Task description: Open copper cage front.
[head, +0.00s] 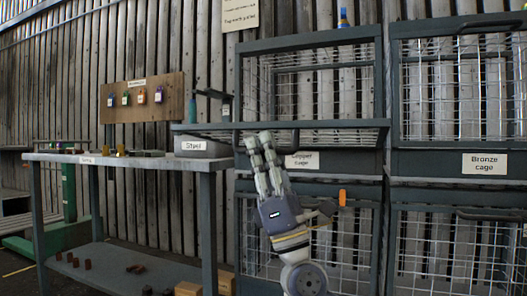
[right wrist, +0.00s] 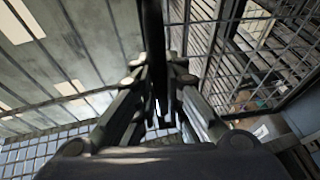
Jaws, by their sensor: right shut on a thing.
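The copper cage (head: 312,50) is a dark-framed wire cage in the upper middle of the head view, its label (head: 302,161) below, partly covered by my gripper. Its upper opening shows clear. The cage front (head: 345,125) lies folded down, nearly level and seen almost edge-on, its near edge reaching left past the cage. My right gripper (head: 258,140) comes up from below, its fingers at that near edge. In the right wrist view the fingers (right wrist: 160,85) close around a dark bar (right wrist: 153,35); which part of the front it is, I cannot tell. My left gripper is not seen.
The bronze cage (head: 484,164) stands closed at the right, with more wire cages below. A grey workbench (head: 130,160) with a bin labelled Steel (head: 203,147) stands at the left. A pegboard (head: 142,103) with small coloured items hangs behind it.

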